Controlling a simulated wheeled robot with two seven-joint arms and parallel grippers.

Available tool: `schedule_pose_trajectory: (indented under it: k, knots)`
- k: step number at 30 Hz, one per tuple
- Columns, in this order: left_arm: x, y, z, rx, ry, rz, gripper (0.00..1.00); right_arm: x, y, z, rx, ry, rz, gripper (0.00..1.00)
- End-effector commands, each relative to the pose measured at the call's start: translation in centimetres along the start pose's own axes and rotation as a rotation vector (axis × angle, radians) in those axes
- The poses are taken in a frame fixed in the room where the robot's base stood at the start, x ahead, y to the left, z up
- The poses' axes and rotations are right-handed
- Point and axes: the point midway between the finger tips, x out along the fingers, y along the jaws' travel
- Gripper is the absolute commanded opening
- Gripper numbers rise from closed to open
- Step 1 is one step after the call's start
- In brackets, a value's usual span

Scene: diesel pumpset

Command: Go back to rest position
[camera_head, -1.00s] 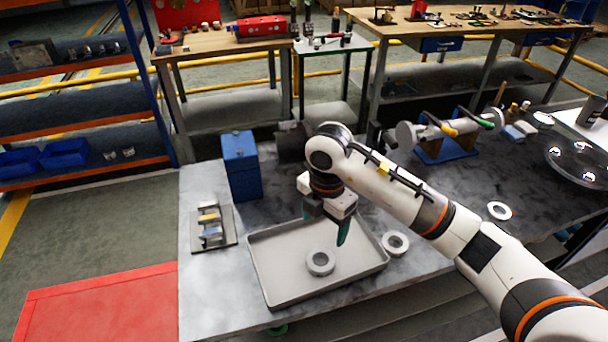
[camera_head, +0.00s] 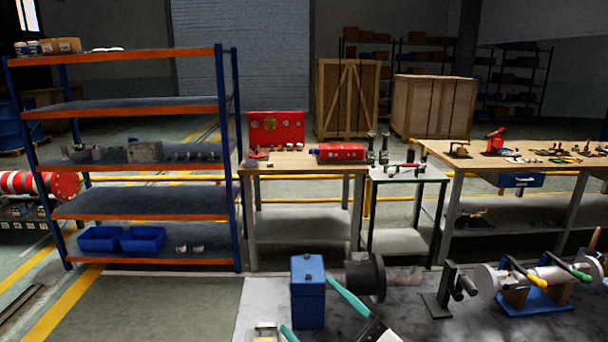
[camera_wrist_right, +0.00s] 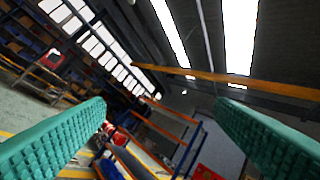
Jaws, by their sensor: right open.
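My right gripper (camera_head: 310,305) is at the bottom of the head view, in front of the workbench, with its teal fingers spread and nothing seen between them. In the right wrist view the open gripper (camera_wrist_right: 160,103) has its two ridged teal fingers far apart. That camera looks up past them at ceiling lights and shelving. My left gripper shows in neither view.
A blue box (camera_head: 308,291) stands on the near grey bench (camera_head: 262,292), close behind my right fingers. A clamp fixture with a shaft (camera_head: 540,277) is at right. A shelving rack (camera_head: 140,194) and wooden tables (camera_head: 300,161) stand farther back.

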Motion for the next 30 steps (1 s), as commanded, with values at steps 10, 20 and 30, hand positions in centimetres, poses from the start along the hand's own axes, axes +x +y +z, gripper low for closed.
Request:
schedule_pose_trajectory:
  k: [10, 20, 30]
  knots:
    - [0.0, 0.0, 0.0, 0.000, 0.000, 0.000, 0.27, -14.5, -5.7, -9.8, 0.230, 0.726, -0.637, 0.78]
    - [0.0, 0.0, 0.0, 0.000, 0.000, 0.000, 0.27, -30.6, 4.0, -12.4, 0.511, 1.520, -0.573, 0.78]
    - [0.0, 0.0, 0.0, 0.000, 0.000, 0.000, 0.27, -38.4, 12.8, -7.5, 0.744, 1.935, -0.236, 0.78]
